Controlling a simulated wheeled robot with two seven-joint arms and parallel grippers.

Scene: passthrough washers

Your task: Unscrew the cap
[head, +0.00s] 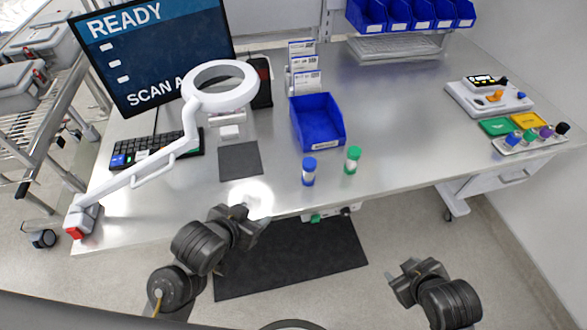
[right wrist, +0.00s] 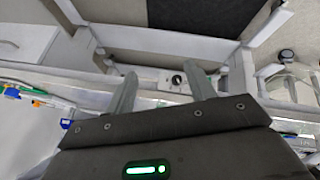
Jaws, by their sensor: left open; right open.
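Two small capped bottles stand upright near the front edge of the bench in the head view. One has a blue cap (head: 309,164) and the other a green cap (head: 354,153). My left gripper (head: 250,211) is open and empty at the bench's front edge, left of and nearer than the bottles. My right gripper (head: 402,272) is open and empty, low in front of the bench and well away from the bottles. In the right wrist view, its two fingers (right wrist: 163,92) are spread with nothing between them. No bottle can be made out there.
A blue bin (head: 318,140) stands behind the bottles. A magnifier lamp (head: 221,87), a dark square mat (head: 240,162) and a keyboard (head: 158,148) are at left. A rack of coloured-cap vials (head: 530,139) lies far right. The bench (head: 420,130) is clear right of the bottles.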

